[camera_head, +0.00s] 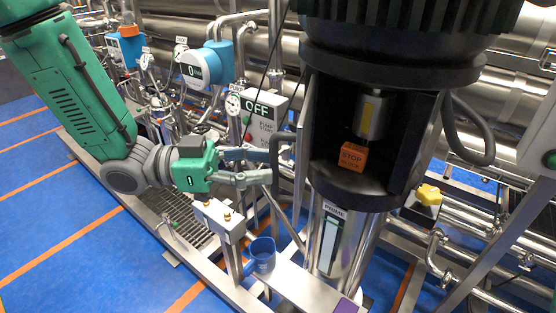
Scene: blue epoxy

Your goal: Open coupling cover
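The pump's coupling housing (400,150) stands right of centre, its front opening exposed. Inside are a metal coupling shaft (372,115) and an orange block (352,157) marked STOP. A cover panel (306,125) shows nearly edge-on at the left side of the opening. A dark bar handle (286,165) sticks out to its left. My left gripper (267,166) reaches in from the left, its two grey fingers apart, tips at or just left of the handle. I cannot tell if they touch it. My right gripper is not in view.
A control box (262,115) marked OFF stands behind the fingers. A small valve block (220,218) and a blue cup (262,254) stand below the gripper. A yellow knob (429,194) is right of the pump. Blue floor (60,220) is open at left.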

